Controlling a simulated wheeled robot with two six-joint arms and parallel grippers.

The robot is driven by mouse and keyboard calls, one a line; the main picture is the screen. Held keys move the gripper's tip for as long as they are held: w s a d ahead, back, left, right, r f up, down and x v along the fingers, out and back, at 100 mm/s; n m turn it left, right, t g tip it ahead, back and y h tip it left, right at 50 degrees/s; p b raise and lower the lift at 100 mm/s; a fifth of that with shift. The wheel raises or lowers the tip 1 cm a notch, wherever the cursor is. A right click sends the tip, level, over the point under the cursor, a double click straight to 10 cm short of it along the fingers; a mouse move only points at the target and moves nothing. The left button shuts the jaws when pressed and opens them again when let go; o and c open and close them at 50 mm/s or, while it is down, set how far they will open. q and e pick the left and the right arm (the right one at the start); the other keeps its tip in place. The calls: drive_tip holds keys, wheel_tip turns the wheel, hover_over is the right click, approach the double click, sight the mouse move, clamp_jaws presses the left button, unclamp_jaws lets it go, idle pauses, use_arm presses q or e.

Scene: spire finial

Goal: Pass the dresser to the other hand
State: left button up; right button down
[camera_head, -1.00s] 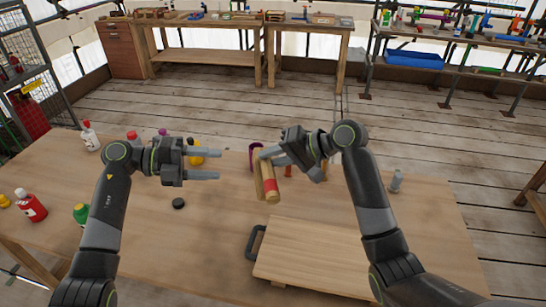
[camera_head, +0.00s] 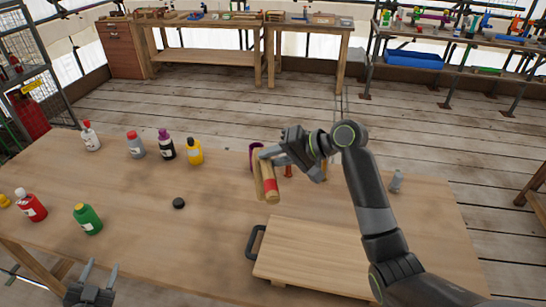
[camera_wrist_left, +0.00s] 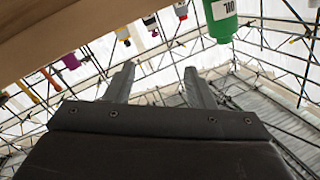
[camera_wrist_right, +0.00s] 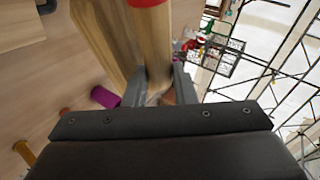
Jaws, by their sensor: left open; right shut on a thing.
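In the right wrist view the dresser's wood (camera_wrist_right: 112,35) runs up from between the fingers (camera_wrist_right: 160,90), and part of the red band shows at the top edge. My left gripper (camera_head: 101,268) is open and empty at the lower left, near the table's front edge and well apart from the dresser. Its two spread fingers show in the left wrist view (camera_wrist_left: 160,85) with nothing between them.
A wooden board (camera_head: 335,260) with a black handle lies at the front right. A black puck (camera_head: 178,203), green bottle (camera_head: 87,218) and red bottle (camera_head: 31,207) stand left.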

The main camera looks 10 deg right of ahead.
use_arm(q)
drive_tip(key=s+f+n+g+y, duration=0.2)
drive_tip(key=s+f+g, duration=0.2)
drive_tip(key=s+f, duration=0.6)
drive_tip(key=s+f+n+g+y, duration=0.2)
drive_tip(key=s+f+g, duration=0.35)
drive_tip(key=f, duration=0.75)
drive_tip(key=s+d+f+n+g, duration=0.1)
drive_tip(key=s+d+f+g, duration=0.1)
drive_tip(key=s, duration=0.7)
drive_tip(key=s+d+f+g+h, duration=0.1)
drive_tip(key=s+d+f+g, duration=0.1)
drive_tip(key=s+d+f, duration=0.2)
drive_tip(key=s+d+f+n+g, duration=0.1)
drive_tip(key=s+f, duration=0.6)
drive_tip(key=s, duration=0.8)
drive_tip(key=shift+d+f+n+g, duration=0.15)
drive_tip(key=shift+d+n+g, duration=0.15)
drive_tip(key=shift+d+g, duration=0.7)
drive_tip(key=shift+a, duration=0.1)
